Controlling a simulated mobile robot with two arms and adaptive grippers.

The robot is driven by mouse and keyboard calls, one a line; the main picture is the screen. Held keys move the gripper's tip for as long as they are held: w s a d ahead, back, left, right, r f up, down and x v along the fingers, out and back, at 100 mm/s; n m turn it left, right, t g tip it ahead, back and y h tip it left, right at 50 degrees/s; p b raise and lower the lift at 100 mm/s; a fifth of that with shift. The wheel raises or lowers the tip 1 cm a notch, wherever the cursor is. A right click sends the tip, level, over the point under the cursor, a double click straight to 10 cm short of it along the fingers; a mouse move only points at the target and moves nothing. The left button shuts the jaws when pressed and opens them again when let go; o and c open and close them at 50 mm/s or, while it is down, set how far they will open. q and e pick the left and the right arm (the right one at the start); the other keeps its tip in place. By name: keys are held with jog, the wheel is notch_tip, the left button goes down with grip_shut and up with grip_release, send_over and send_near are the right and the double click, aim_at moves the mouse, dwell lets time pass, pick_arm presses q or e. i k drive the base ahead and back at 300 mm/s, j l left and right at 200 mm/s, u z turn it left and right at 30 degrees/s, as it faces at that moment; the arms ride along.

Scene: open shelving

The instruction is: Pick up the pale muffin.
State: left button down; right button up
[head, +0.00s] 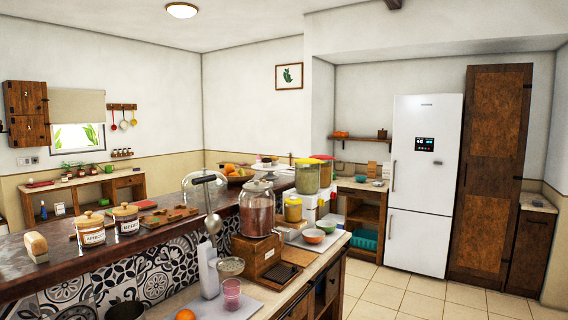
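I cannot make out a pale muffin for certain in the head view. A white stand or plate (268,166) with small items on it is at the far end of the raised wooden counter, too small to tell what they are. A beige rounded object (36,245) sits at the near left end of that counter; I cannot tell what it is. Neither of my grippers is in view.
The raised counter (60,265) holds canisters (126,219), wooden boards and a fruit bowl (238,175). The lower worktop holds a large jar (257,210), bowls (313,236), a pink cup (232,294) and an orange (185,315). Tiled floor (420,300) before the fridge (424,185) is clear.

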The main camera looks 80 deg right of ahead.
aim_at(275, 159)
jog(key=z, duration=2.65)
jog(key=i+l+z, duration=0.5)
jog(key=i+z, duration=0.2)
jog(key=i, duration=0.2)
jog(key=i+l+z, duration=0.2)
jog(key=i, duration=0.8)
jog(key=i+l+z, duration=0.2)
jog(key=i, duration=0.85)
jog(key=i+u, duration=0.2)
jog(key=i, duration=0.35)
jog(key=i+l+u, duration=0.2)
jog(key=i, duration=0.35)
jog(key=i+u, duration=0.2)
jog(key=i, duration=0.4)
jog(key=i+u, duration=0.25)
jog(key=u, duration=0.2)
jog(key=i+l+u, duration=0.15)
jog(key=u, duration=0.3)
jog(key=i+l+u, duration=0.2)
jog(key=u, duration=0.25)
jog(key=i+l+u, duration=0.2)
jog(key=u, duration=0.25)
jog(key=i+l+u, duration=0.1)
jog(key=l+u, duration=0.3)
jog(key=j, duration=0.1)
